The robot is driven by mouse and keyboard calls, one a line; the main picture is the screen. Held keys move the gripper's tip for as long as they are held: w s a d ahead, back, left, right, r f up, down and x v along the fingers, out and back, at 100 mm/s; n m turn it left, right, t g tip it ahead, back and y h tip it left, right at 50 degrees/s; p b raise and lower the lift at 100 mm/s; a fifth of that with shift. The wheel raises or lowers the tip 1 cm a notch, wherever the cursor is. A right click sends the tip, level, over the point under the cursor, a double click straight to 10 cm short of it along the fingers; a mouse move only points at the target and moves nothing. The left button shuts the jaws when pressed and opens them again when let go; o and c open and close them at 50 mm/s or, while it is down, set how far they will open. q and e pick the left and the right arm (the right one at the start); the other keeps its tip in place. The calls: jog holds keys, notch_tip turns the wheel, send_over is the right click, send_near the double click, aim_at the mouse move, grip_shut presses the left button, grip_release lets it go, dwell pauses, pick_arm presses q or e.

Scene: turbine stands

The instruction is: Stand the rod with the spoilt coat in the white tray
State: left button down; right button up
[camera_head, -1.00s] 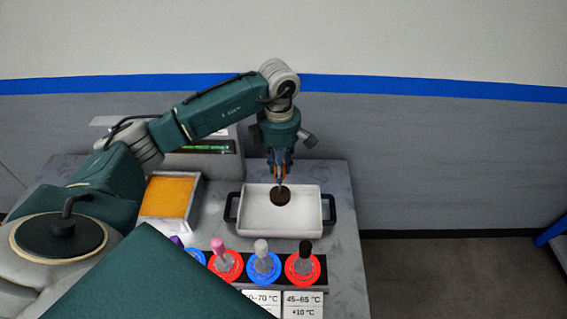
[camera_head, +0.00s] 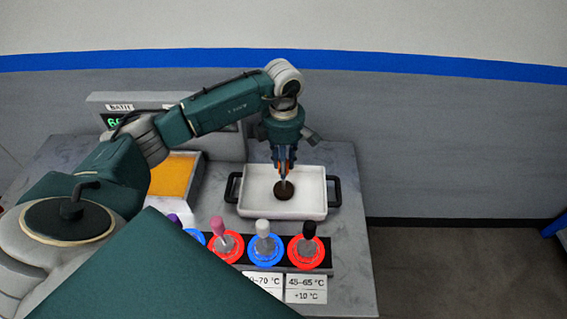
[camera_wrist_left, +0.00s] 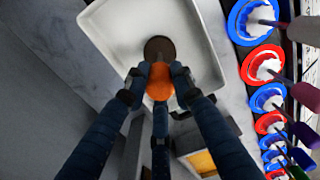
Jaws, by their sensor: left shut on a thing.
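My left gripper (camera_head: 284,174) is shut on a rod over the white tray (camera_head: 310,208). In the left wrist view the fingers (camera_wrist_left: 160,78) close around the rod's orange top (camera_wrist_left: 160,84). A dark brown round end (camera_wrist_left: 159,47) shows beyond it, inside the tray outline. In the head view this dark end (camera_head: 284,190) appears near the middle of the tray. The rod looks about upright. I cannot tell whether its end touches the tray floor. The tray also shows in the left wrist view (camera_wrist_left: 110,28). My right gripper is not in view.
A dark rack (camera_head: 325,255) in front of the tray holds several rods in red and blue collars, with temperature cards (camera_head: 306,288). An orange bath (camera_head: 175,175) with a display unit stands left. The tray has black side handles (camera_head: 334,190). Bare tabletop lies right.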

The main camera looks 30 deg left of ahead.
pick_arm(q)
jog(key=shift+f, duration=0.15)
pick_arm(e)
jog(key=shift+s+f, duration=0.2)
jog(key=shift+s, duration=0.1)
pick_arm(q)
jog(key=shift+b, duration=0.3)
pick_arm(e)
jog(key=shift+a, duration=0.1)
pick_arm(q)
jog(key=shift+f, duration=0.15)
jog(key=c, duration=1.2)
grip_release()
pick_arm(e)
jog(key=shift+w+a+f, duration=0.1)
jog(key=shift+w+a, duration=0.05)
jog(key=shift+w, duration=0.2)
